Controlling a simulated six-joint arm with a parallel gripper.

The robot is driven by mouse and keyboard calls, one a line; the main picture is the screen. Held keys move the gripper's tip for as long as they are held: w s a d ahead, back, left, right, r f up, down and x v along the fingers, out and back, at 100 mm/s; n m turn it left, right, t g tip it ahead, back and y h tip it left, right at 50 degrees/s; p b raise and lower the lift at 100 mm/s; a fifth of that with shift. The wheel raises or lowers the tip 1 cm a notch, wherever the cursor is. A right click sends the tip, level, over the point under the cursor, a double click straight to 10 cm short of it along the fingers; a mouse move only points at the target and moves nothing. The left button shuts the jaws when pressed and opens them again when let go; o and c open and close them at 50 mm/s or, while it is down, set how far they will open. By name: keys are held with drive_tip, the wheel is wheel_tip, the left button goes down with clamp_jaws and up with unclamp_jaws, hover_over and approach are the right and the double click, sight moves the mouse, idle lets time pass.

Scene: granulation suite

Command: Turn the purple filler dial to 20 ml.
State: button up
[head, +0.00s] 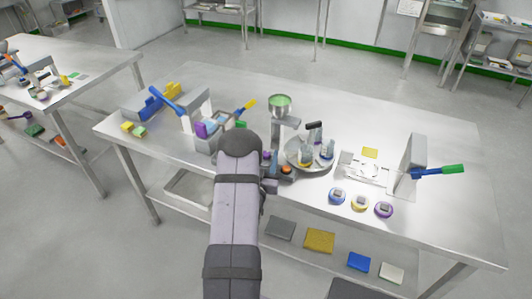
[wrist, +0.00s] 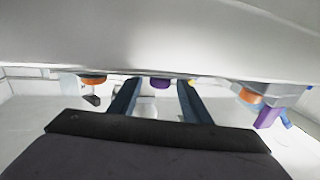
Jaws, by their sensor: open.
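The purple dial (wrist: 160,83) shows in the wrist view as a small purple piece under the edge of a large pale surface. It lies between my gripper's two blue fingers, near their tips. My gripper (wrist: 157,92) is open, with a gap on both sides of the dial; I cannot tell any contact. In the head view a small purple spot (head: 266,155) shows beside my blue fingers (head: 274,165), at the base of the filler with the green-filled hopper (head: 280,104). My arm hides part of this area. The dial's scale and setting cannot be read.
In the wrist view an orange knob (wrist: 92,79) is left of my fingers, and another orange part (wrist: 250,96) and a purple block (wrist: 268,117) are right. In the head view a round tray (head: 309,166) of bottles stands close right of the filler.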

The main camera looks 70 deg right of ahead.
drive_tip(key=shift+w+d, duration=0.15)
drive_tip(key=shift+d, duration=0.45)
drive_tip(key=shift+c, duration=0.3)
drive_tip(key=c, duration=1)
drive_tip(key=shift+w+f+m+g+b, duration=0.1)
drive_tip(key=shift+m+g+b, duration=0.2)
drive_tip(key=shift+g+b, duration=0.1)
drive_tip(key=m+g+b, duration=0.2)
drive_tip(key=g, duration=0.1)
drive_tip(key=shift+f+g, duration=0.1)
drive_tip(key=shift+g, duration=0.3)
drive_tip(key=m+g+b, duration=0.2)
drive_tip(key=g, duration=0.1)
drive_tip(key=shift+m+g, duration=0.4)
drive_tip(key=shift+m+g+b, duration=0.3)
drive_tip(key=shift+g, duration=0.1)
drive_tip(key=shift+r+g+y, duration=0.2)
drive_tip(key=shift+g+y, duration=0.1)
